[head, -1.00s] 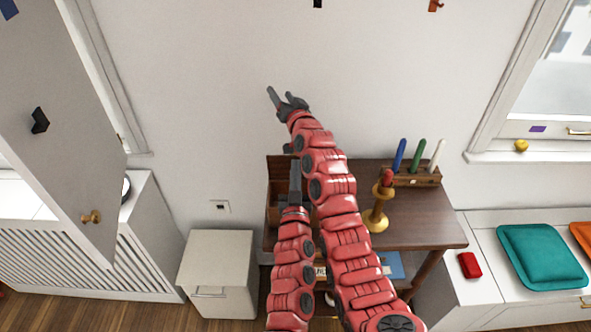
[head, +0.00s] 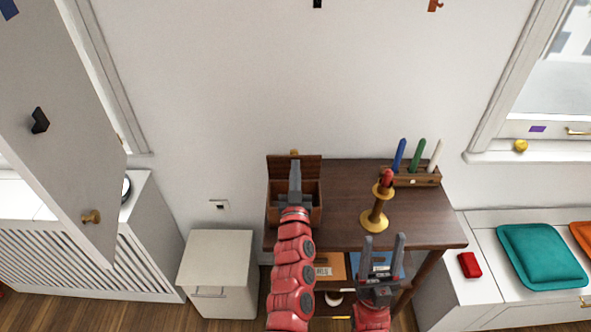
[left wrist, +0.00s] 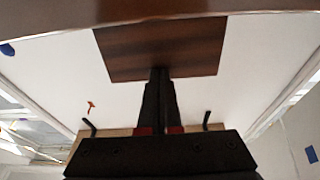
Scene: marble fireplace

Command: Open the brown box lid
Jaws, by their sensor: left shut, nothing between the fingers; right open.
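The brown box (head: 273,210) stands at the left end of the dark wooden table. Its lid (head: 312,166) is raised upright at the back, with a small gold knob (head: 294,153) at its top edge. My left gripper (head: 295,166) is shut and empty, over the box opening and in front of the lid; it hides part of both. In the left wrist view a brown panel, apparently the lid (left wrist: 160,45), is just beyond the fingertips; I cannot tell if they touch. My right gripper (head: 383,240) is open and empty, at the table's front edge.
A gold candlestick (head: 376,220) with a red candle stands mid-table (head: 425,215). Behind it a wooden holder (head: 415,180) carries blue, green and white candles. A white cabinet (head: 215,270) is left of the table. A bench with a teal cushion (head: 540,255) is at right.

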